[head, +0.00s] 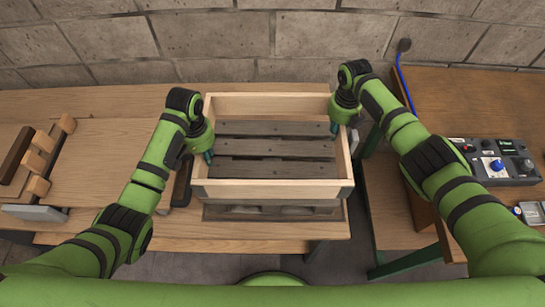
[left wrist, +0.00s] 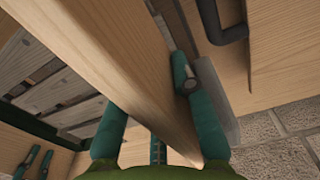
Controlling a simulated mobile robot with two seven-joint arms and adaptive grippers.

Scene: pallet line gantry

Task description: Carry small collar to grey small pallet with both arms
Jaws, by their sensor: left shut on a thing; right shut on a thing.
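The small collar (head: 272,190) is a pale wooden rectangular frame with dark corner fittings. It is directly above the grey small pallet (head: 275,148), whose slats show through the open frame and whose front edge shows below it. I cannot tell whether the collar touches the pallet. My left gripper (head: 208,156) is shut on the collar's left wall, one finger on each side of the board; the left wrist view shows the board (left wrist: 125,85) between the fingers (left wrist: 158,125). My right gripper (head: 334,127) is shut on the right wall, its fingers partly hidden.
A wooden table (head: 115,150) carries small wooden blocks (head: 38,152) at left. A dark handle (head: 182,183) lies close left of the collar. At right, a brown bench (head: 470,105) holds a control box (head: 497,160). A stone wall (head: 250,45) closes the back.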

